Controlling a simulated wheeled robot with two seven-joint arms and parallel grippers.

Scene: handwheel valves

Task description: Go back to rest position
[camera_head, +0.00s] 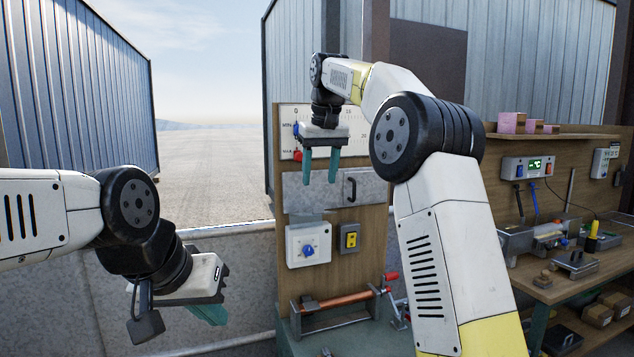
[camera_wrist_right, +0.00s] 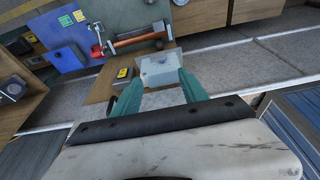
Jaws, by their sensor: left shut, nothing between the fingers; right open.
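My left gripper (camera_head: 212,316) is low at the left in the head view, pointing down and right. Its teal fingers are together and empty, away from the panel. My right gripper (camera_head: 320,178) hangs fingers down in front of the wooden panel (camera_head: 378,230), its arm reaching up and over from the lower right. Its two teal fingers are apart with nothing held between them. They also show in the right wrist view (camera_wrist_right: 160,90), with a light box beyond them. I cannot tell how far the fingers are from the panel.
The panel carries a blue-knobbed box (camera_head: 308,245), a yellow switch (camera_head: 350,238) and a grey plate with a black handle (camera_head: 350,190). A cluttered workbench (camera_head: 570,285) stands at right.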

